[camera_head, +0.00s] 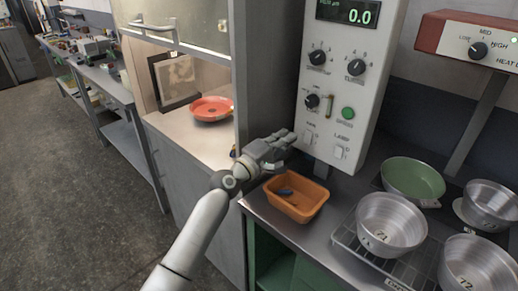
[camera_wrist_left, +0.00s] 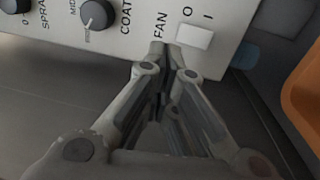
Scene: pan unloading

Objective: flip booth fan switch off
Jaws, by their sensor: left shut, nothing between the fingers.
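The control box (camera_head: 350,80) has two white switches low on its face. The fan switch (camera_head: 307,138) is the left one, partly next to my fingertips. In the left wrist view the fan switch (camera_wrist_left: 194,37) is a white rocker beside the printed word FAN, with O and I marks. My left gripper (camera_head: 290,138) is shut and empty, its tips at the lower left of the box. In the wrist view its closed tips (camera_wrist_left: 168,48) are just left of the rocker; contact cannot be told. The lamp switch (camera_head: 338,153) is to the right. My right gripper is not in view.
An orange tray (camera_head: 297,213) with a small blue item stands below the gripper. Metal pans (camera_head: 391,222) and a green pan (camera_head: 412,178) stand to the right. The booth (camera_head: 180,135) with a red-orange plate (camera_head: 211,108) is at the left. Knobs (camera_head: 312,101) are above the switches.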

